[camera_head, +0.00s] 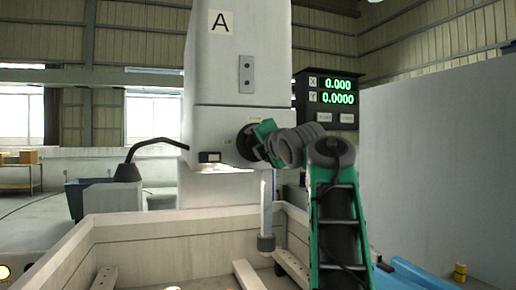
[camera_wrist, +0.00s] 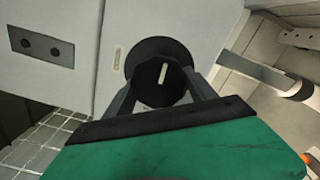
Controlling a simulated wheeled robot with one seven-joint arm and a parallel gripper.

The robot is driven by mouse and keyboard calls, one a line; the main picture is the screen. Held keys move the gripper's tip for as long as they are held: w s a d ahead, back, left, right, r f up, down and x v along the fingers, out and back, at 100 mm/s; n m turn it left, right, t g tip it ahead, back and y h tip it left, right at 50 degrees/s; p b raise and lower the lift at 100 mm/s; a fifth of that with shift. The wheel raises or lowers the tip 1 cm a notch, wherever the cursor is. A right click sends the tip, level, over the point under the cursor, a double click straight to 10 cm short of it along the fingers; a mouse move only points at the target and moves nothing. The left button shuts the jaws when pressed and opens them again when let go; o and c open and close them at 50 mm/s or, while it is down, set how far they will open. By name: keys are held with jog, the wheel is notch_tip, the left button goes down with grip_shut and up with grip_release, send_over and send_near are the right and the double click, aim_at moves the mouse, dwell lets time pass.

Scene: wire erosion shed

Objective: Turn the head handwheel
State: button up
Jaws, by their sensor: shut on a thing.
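The head handwheel (camera_head: 246,140) is a black round wheel on the front of the pale machine head (camera_head: 228,60) marked A. In the wrist view it shows as a dark disc with a smaller black knob (camera_wrist: 158,82) bearing a white line, tilted slightly right of vertical. My gripper (camera_wrist: 162,92) reaches the knob straight on, with one grey finger on each side, shut on it. In the head view my green gripper hides part of the wheel's right side.
A black bent-neck lamp (camera_head: 128,171) stands at left. A large grey panel (camera_head: 435,150) fills the right.

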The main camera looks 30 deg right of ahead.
jog(key=shift+f+n+b, duration=0.1)
jog(key=shift+n+b, duration=0.2)
jog(key=shift+n, duration=0.9)
jog(key=o, duration=1.4)
jog(key=b+v, duration=0.2)
jog(key=v, duration=0.5)
jog(key=shift+s, duration=0.35)
jog(key=shift+a+n, duration=0.15)
jog(key=shift+n, duration=0.15)
